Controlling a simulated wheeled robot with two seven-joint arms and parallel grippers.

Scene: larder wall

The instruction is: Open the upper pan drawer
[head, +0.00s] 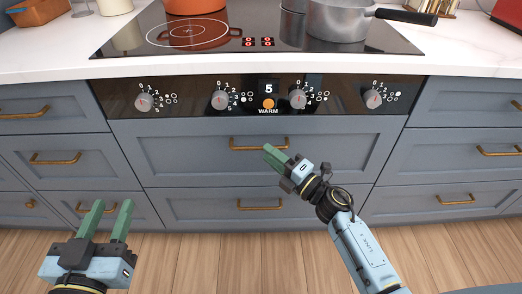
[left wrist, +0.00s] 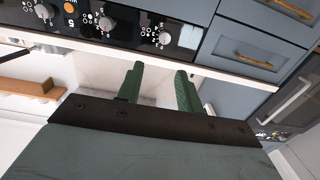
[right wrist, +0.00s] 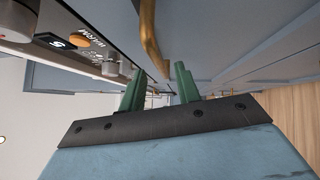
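The upper pan drawer (head: 190,150) is a wide grey-blue front under the oven control panel and looks closed. Its brass bar handle (head: 259,144) is near the drawer's top middle. My right gripper (head: 271,151) is at the handle, its green fingertips overlapping the bar in the head view. In the right wrist view the handle (right wrist: 149,38) runs down towards the gap between the parted fingers (right wrist: 160,70); contact cannot be told. My left gripper (head: 112,204) is open and empty, low at the left, away from the drawer.
The lower pan drawer (head: 190,207) with its own handle (head: 259,205) is below. The control panel (head: 190,95) with several knobs is just above. A hob (head: 270,35) carries an orange pot (head: 195,5) and a steel pan (head: 338,20). The wooden floor in front is clear.

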